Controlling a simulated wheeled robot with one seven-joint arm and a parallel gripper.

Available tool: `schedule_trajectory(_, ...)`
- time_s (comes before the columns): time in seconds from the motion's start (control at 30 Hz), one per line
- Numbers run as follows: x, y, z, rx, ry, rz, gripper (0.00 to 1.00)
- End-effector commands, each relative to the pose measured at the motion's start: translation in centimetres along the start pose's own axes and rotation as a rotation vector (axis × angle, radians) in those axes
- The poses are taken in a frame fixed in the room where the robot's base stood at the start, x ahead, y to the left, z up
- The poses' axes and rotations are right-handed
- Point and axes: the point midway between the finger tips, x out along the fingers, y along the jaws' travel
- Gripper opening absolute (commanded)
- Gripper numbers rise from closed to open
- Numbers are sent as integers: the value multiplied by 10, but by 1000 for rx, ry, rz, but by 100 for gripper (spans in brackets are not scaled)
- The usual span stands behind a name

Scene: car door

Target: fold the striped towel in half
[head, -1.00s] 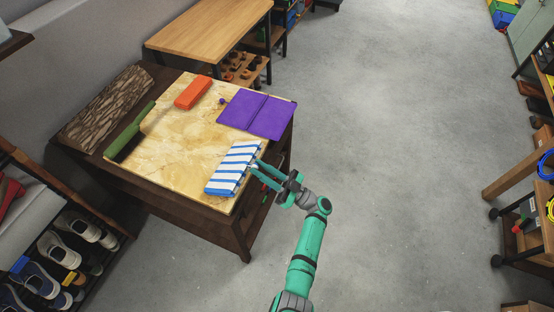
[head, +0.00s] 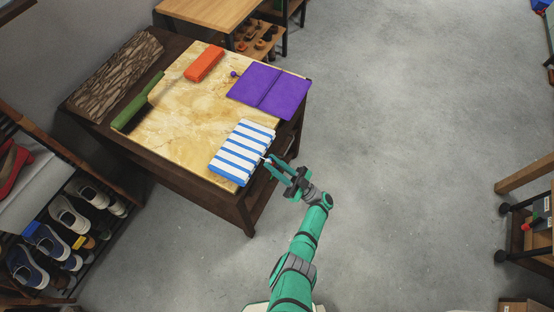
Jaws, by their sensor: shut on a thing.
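The blue-and-white striped towel (head: 240,152) lies on the front right part of the table's tan top, near its right edge. Its stripes run across it and it looks roughly rectangular. My gripper (head: 268,161) reaches in from the right and is shut on the towel's right edge. The fingertips partly hide the spot they hold. I cannot tell how far that edge is lifted or how the layers lie.
A shoe rack (head: 75,225) stands at left. The floor (head: 400,140) at right is open.

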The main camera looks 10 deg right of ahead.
Motion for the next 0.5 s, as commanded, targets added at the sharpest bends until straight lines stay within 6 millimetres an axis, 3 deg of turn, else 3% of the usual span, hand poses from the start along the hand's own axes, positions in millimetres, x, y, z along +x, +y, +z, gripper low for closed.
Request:
schedule_trajectory(0.47,0,-2,0,-2,11,-2,0)
schedule_trajectory(0.5,-1,-1,0,-2,11,-2,24)
